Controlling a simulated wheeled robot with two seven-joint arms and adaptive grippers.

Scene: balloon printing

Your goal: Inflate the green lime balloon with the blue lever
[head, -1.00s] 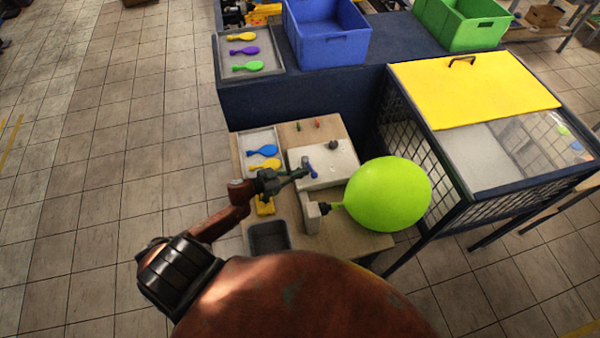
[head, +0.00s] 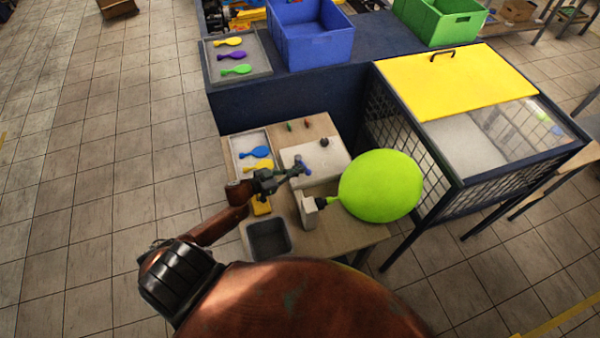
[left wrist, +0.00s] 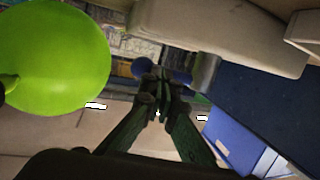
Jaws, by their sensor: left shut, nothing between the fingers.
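The lime green balloon (head: 381,186) is large and round, fitted on the dark nozzle (head: 320,202) of the pale inflating machine (head: 308,213). It also fills the upper left of the left wrist view (left wrist: 58,55). The blue lever (head: 304,165) is at the front of the machine's pale box (head: 325,157). My left gripper (head: 296,170) is shut and empty, with its tips right at the lever. In the left wrist view, the lever (left wrist: 178,75) is just beyond the fingertips (left wrist: 159,78); contact is unclear. My right gripper is not in view.
A tray (head: 238,143) with blue and yellow balloons and a dark grey bin (head: 268,238) are on the worktable. Behind stand a blue crate (head: 312,38) and a green crate (head: 440,22). A yellow-lidded mesh cage (head: 455,82) stands right of the balloon.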

